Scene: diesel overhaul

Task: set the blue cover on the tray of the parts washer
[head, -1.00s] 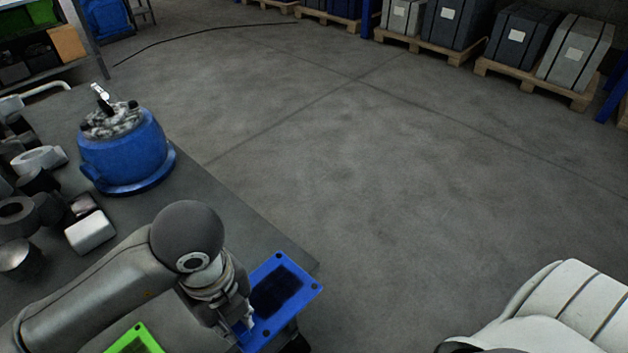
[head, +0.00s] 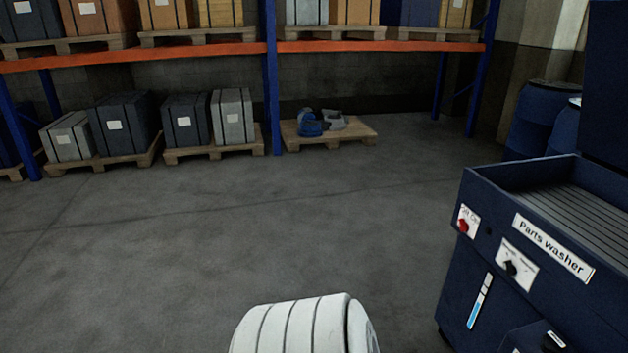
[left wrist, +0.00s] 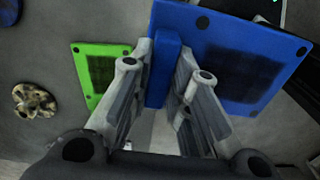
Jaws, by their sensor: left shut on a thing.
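The blue cover (left wrist: 225,55) is a flat plate with a dark recessed panel and dark holes near its corners. My left gripper (left wrist: 162,80) is shut on a raised blue part of it in the left wrist view. The blue parts washer (head: 535,255) stands at the right in the head view, with its ribbed tray (head: 575,222) bare where it shows. The blue cover and my left gripper are outside the head view. My right gripper is in neither view.
A green cover (left wrist: 95,72) lies on the grey surface in the left wrist view. Blue drums (head: 540,120) stand behind the washer. A pallet rack (head: 268,75) lines the back. The floor (head: 230,235) left of the washer is clear.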

